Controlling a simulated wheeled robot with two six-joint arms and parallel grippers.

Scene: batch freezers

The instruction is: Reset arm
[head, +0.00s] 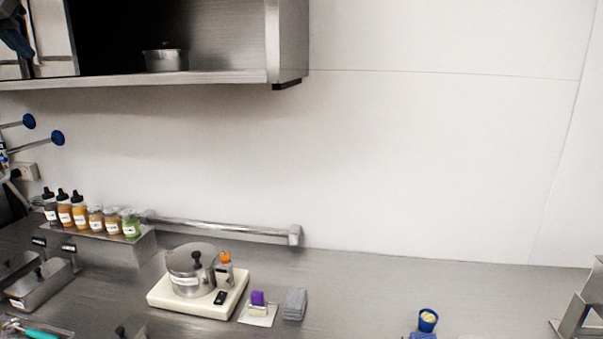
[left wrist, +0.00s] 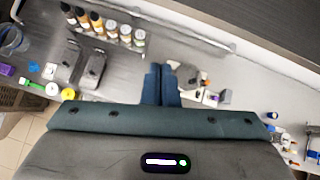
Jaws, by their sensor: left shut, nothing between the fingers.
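My left gripper (head: 22,48) shows only in part at the top left corner of the head view, in front of the wall cabinet. In the left wrist view its two blue fingers (left wrist: 161,82) are together and hold nothing. My right gripper is in neither view.
The metal cabinet (head: 287,40) has an open shelf with a small pot (head: 166,59). The counter's right middle is mostly clear.

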